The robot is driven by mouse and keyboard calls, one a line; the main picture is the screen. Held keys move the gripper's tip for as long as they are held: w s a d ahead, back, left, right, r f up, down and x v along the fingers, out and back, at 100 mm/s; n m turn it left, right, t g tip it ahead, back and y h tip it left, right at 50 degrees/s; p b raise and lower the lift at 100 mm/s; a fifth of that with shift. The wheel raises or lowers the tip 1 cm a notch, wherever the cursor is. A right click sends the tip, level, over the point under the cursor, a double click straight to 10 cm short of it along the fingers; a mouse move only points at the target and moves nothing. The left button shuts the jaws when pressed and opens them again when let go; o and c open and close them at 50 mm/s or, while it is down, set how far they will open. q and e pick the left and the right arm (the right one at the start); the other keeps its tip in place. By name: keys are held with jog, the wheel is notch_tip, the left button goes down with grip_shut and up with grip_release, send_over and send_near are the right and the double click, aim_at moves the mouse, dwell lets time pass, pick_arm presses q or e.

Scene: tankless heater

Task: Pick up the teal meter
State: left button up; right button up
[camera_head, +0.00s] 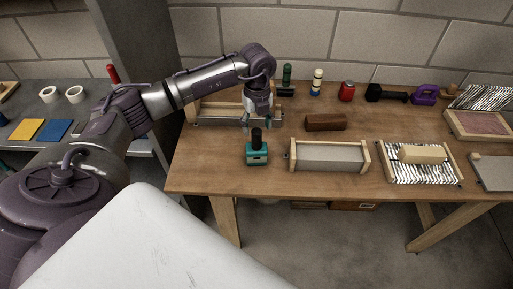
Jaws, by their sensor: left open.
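The teal meter (257,157) stands upright near the front left of the wooden workbench. It has a teal body with a black knob or handle on top. My left gripper (246,121) points down just above and slightly behind the meter's black top in the picture. It is open and holds nothing that I can see. Whether its fingers touch the black top cannot be told. My right gripper is not in view.
A wooden-framed grey box (329,157) stands right of the meter. A brown block (325,122) lies behind it. A wooden-framed tray (208,117) lies behind my gripper. Bottles, a red canister (346,91) and a purple tool (425,94) line the back.

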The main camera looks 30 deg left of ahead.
aim_at(257, 137)
pick_arm(q)
jog(key=shift+s+f+p, duration=0.2)
jog(key=shift+f+p, duration=0.15)
jog(key=shift+f, duration=0.05)
jog(key=f, duration=0.1)
jog(key=f+p, duration=0.1)
jog(key=f, duration=0.1)
jog(key=shift+s+d+f, duration=0.1)
jog(key=shift+s+f, duration=0.1)
jog(key=shift+f, duration=0.5)
jog(key=shift+c, duration=0.4)
grip_shut()
jog(key=shift+w, duration=0.1)
